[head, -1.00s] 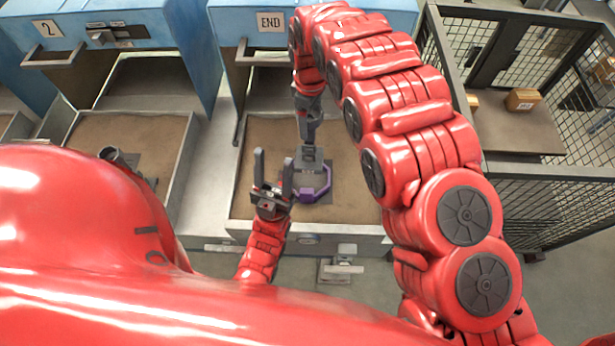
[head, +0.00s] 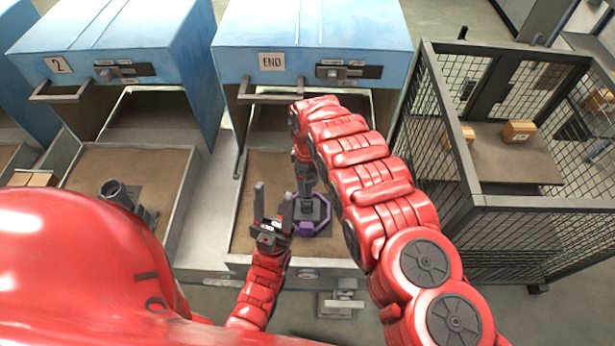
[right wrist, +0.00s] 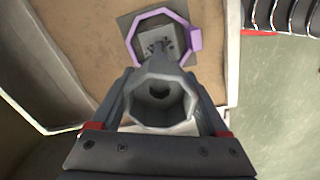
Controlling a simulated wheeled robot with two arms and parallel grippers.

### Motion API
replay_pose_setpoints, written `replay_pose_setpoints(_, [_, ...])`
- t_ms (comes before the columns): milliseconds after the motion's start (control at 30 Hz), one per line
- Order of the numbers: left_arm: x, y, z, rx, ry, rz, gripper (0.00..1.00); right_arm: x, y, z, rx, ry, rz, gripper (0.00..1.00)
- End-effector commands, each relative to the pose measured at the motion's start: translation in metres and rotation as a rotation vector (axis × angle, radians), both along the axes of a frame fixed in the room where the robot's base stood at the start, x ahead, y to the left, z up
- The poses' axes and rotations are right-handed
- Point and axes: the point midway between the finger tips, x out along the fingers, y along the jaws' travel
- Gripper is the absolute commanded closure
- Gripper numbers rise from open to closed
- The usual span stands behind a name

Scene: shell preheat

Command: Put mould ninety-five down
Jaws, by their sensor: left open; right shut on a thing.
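My right gripper (right wrist: 160,108) is shut on a grey, hollow, eight-sided mould (right wrist: 150,122), seen from above in the right wrist view. I cannot read a number on it. In the head view my right gripper (head: 305,198) is over a purple eight-sided ring (head: 312,229) on a dark square plate (head: 325,208) in the END drawer. The ring also shows past the mould in the right wrist view (right wrist: 195,39). I cannot tell how large the gap below the mould is. My left gripper (head: 273,212) is open and empty, left of the ring, fingers pointing up.
The END drawer (head: 237,215) is pulled out of its blue cabinet (head: 310,25), with sand-coloured filling (head: 260,170). Drawer 2 (head: 185,205) stands open at left, holding a grey tube-shaped piece (head: 115,193). A mesh cage (head: 520,235) with boxes stands at right.

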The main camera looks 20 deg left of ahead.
Motion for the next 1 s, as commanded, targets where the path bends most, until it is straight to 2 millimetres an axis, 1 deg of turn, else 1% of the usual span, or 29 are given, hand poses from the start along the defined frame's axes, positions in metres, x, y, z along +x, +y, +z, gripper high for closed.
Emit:
replay_pose_setpoints(267, [0.000, 0.000, 0.001, 0.000, 0.000, 0.000, 0.50, 0.001, 0.001, -0.001, 0.003, -0.004, 0.000, 1.00])
replay_pose_setpoints(500, [0.000, 0.000, -0.006, 0.000, 0.000, 0.000, 0.50, 0.002, 0.001, -0.009, 0.003, -0.004, 0.000, 1.00])
replay_pose_setpoints(533, [0.000, 0.000, -0.005, 0.000, 0.000, 0.000, 0.50, 0.001, 0.001, -0.008, 0.003, -0.004, 0.000, 0.19])
replay_pose_setpoints(633, [0.000, 0.000, -0.004, 0.000, 0.000, 0.000, 0.50, 0.001, 0.001, -0.007, 0.003, -0.003, 0.000, 0.01])
replay_pose_setpoints(867, [0.000, 0.000, -0.004, 0.000, 0.000, 0.000, 0.50, 0.001, 0.001, -0.007, 0.002, -0.003, 0.000, 0.00])
replay_pose_setpoints(1000, [0.000, 0.000, 0.003, 0.000, 0.000, 0.000, 0.50, 0.001, 0.001, 0.003, 0.002, -0.003, 0.000, 0.00])
